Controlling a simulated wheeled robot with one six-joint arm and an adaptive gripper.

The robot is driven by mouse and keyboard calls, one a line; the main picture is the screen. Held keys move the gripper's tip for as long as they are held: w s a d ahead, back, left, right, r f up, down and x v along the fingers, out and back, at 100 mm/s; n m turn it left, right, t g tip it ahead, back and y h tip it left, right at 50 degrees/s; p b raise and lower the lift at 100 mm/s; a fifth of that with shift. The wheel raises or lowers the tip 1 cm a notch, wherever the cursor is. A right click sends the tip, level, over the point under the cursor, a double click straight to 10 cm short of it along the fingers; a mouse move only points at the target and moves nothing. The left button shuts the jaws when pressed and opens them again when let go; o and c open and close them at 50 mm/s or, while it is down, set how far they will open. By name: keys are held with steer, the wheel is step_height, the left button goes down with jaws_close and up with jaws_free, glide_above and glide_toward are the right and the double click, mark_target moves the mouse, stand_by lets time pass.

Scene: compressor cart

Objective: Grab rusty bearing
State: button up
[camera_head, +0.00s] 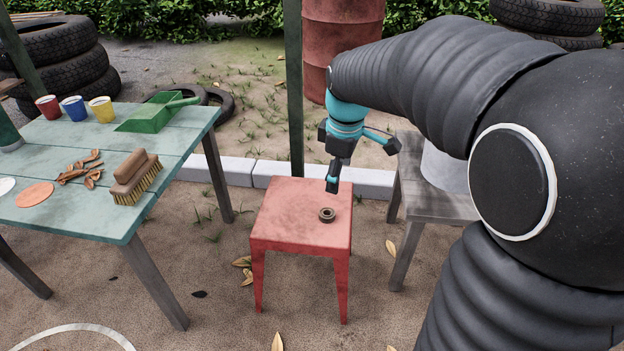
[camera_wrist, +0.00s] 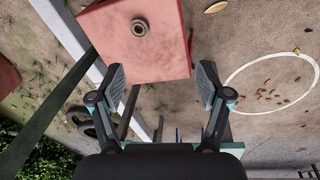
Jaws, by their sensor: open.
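The rusty bearing (camera_head: 327,215) is a small dark brown ring lying flat on the red stool (camera_head: 285,222), near the right front part of its top. In the wrist view the bearing (camera_wrist: 139,27) shows whole, with its centre hole visible, on the red stool top (camera_wrist: 172,62). My gripper (camera_head: 333,184) is above the stool's back right part, behind the bearing and apart from it. In the wrist view my gripper (camera_wrist: 162,80) has its two fingers wide apart with nothing between them. The bearing lies beyond the fingertips.
A green table (camera_head: 98,210) at left holds a brush (camera_head: 134,180), cups, a green dustpan (camera_head: 156,112) and dry leaves. A grey wooden table (camera_head: 442,203) with a metal container stands close right of the stool. A green post (camera_head: 293,90) rises behind the stool.

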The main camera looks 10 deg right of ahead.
steer(key=w+f+n+g, duration=0.2)
steer(key=w+f+n, duration=0.3)
steer(key=w+f, duration=0.35)
steer(key=b, duration=0.1)
glide_above(327, 213)
steer(key=f, duration=0.8)
steer(key=shift+s+a, duration=0.2)
steer(key=shift+w+d+f+b, duration=0.15)
steer(key=shift+f+b, duration=0.1)
steer(key=shift+f, duration=1.1)
steer(key=shift+w+d+f+b, duration=0.15)
steer(key=shift+f+b, duration=0.1)
steer(key=shift+f, duration=1.1)
steer(key=shift+a, duration=0.1)
steer(key=c, duration=1.3)
steer(key=shift+r, duration=0.15)
